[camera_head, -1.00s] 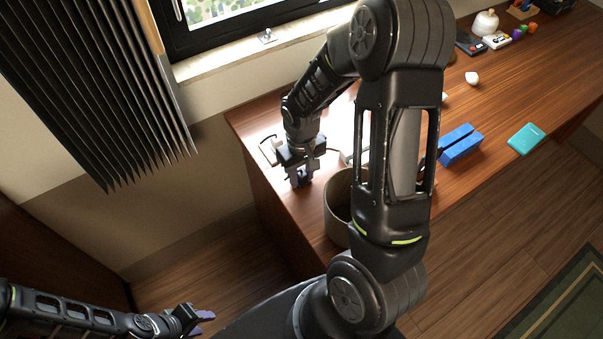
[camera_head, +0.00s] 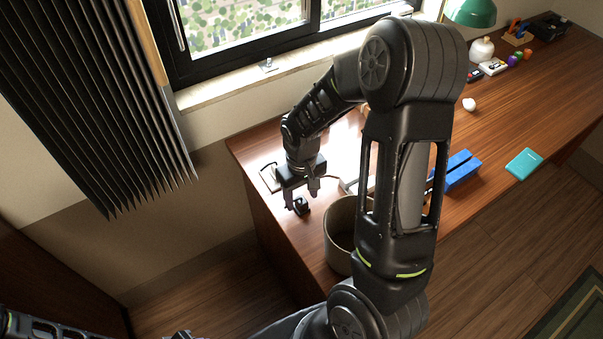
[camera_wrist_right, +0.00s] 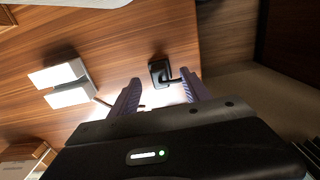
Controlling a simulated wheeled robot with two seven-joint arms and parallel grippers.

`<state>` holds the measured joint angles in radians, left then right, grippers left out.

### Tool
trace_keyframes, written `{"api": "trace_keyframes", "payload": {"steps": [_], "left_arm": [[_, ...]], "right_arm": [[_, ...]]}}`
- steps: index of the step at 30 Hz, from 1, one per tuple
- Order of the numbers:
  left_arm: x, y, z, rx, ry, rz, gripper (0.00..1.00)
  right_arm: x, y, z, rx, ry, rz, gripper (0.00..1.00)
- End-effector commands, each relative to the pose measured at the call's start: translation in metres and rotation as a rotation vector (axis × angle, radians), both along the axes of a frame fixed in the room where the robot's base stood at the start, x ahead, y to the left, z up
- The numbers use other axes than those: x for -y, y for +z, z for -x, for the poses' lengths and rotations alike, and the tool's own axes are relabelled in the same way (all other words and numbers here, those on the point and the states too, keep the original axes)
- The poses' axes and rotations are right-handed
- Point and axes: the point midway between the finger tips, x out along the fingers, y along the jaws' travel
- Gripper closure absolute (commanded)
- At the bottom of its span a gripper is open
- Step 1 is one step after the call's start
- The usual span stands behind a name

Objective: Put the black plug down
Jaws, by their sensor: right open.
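The black plug (camera_head: 302,206) lies on the wooden desk near its left end, left of the round bin. My right gripper (camera_head: 302,199) is open just above it, with one finger on each side. In the right wrist view the plug (camera_wrist_right: 159,72) shows between and slightly beyond the spread purple fingertips (camera_wrist_right: 160,78), with a short dark lead or prong beside it. The fingers appear clear of it. My left gripper (camera_head: 180,335) barely shows at the bottom edge, and its jaws cannot be made out.
A round beige bin (camera_head: 340,240) stands close to the right of the plug. White blocks with a cord (camera_wrist_right: 62,84) lie nearby on the desk. A blue object (camera_head: 460,172) and a teal box (camera_head: 524,164) lie farther right. The desk's left edge is close to the plug.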

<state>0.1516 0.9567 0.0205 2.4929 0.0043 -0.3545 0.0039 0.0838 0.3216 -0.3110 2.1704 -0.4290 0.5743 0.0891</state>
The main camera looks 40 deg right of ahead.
Motion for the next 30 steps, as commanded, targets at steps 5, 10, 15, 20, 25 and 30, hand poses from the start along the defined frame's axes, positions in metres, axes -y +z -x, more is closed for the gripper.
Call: {"api": "trace_keyframes", "payload": {"steps": [5, 10, 15, 20, 25, 30], "left_arm": [[0.000, -0.005, 0.000, 0.001, -0.001, 0.001, 0.64], [0.000, -0.007, -0.001, 0.002, -0.001, 0.002, 0.64], [0.001, -0.008, -0.001, 0.003, -0.001, 0.003, 0.64], [0.001, -0.008, -0.001, 0.003, -0.001, 0.003, 0.64], [0.001, -0.008, -0.001, 0.003, -0.001, 0.003, 0.64], [0.001, -0.008, -0.001, 0.003, -0.001, 0.003, 0.64]], "right_arm": [[0.000, 0.039, -0.001, 0.007, 0.000, 0.000, 0.45], [0.000, 0.074, -0.001, 0.005, 0.001, 0.000, 0.45], [0.000, 0.095, 0.000, 0.001, 0.001, 0.000, 0.45], [0.000, 0.101, 0.000, -0.001, 0.001, 0.000, 0.45], [0.000, 0.100, 0.001, -0.002, 0.001, 0.000, 0.45], [0.000, 0.100, 0.001, -0.002, 0.001, 0.000, 0.45]]}}
